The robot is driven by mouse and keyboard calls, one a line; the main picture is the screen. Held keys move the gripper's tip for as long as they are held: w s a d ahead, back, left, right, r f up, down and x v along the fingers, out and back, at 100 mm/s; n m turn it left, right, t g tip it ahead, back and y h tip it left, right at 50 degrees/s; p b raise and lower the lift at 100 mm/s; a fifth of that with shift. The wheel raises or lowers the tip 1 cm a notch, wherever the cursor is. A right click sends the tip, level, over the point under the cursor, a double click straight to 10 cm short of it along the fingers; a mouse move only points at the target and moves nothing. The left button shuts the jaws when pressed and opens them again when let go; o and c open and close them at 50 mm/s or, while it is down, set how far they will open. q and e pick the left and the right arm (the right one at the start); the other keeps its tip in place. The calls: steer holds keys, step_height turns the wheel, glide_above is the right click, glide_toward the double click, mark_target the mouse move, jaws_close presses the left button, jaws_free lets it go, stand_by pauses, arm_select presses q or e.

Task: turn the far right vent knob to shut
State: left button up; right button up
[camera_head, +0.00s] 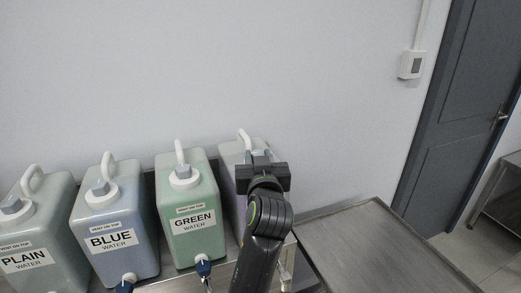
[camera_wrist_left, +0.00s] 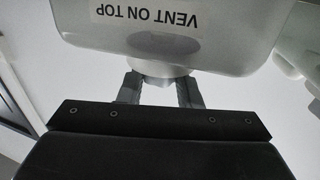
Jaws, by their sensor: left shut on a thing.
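The far right jug (camera_head: 229,156) is pale with a purple tint and stands at the right end of the row, partly behind my arm. My left gripper (camera_head: 262,158) is at its top, shut on the vent knob. The gripper hides most of that knob, so I cannot tell how it is turned. In the left wrist view the two grey fingers (camera_wrist_left: 161,92) sit either side of the jug's pale round neck (camera_wrist_left: 158,70). The jug's label (camera_wrist_left: 150,14) reads "VENT ON TOP", upside down there. My right gripper is not in view.
The green jug (camera_head: 190,240) stands close on the left, then the blue jug (camera_head: 115,258) and the plain jug (camera_head: 40,262). Each has a grey knob on top and a looped handle. A bare metal table (camera_head: 375,250) lies to the right. A wall is behind.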

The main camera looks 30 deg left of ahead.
arm_select(q)
steer(key=m+t+h+p, duration=0.1)
steer(key=h, duration=0.1)
steer(key=m+h+p, duration=0.2)
steer(key=m+t+h+p, duration=0.1)
steer(key=h, duration=0.1)
steer(key=shift+s+a+r+m+t+p, duration=0.15)
steer(key=shift+a+r+m+t+p, duration=0.15)
steer(key=shift+a, duration=0.1)
steer(key=m+h+p, duration=0.1)
steer(key=h, duration=0.2)
steer(key=shift+a+f+m, duration=0.1)
steer(key=shift+f+m, duration=0.05)
steer(key=shift+m, duration=0.25)
steer(key=shift+m+h+p, duration=0.35)
steer(key=shift+m+h, duration=0.25)
steer(key=shift+h, duration=0.5)
steer(key=shift+m+h, duration=0.3)
steer(key=o, duration=1)
steer(key=shift+f, duration=0.15)
steer(key=shift+s+a+p, duration=0.25)
steer(key=shift+s+a, duration=0.1)
steer(key=shift+s, duration=2.5)
steer(key=shift+s+a+p, duration=0.2)
steer(key=shift+s+a, duration=0.15)
steer(key=shift+s, duration=2.55)
steer(key=shift+s+a+p, duration=0.25)
steer(key=shift+s+a, duration=0.1)
steer(key=shift+s, duration=2.5)
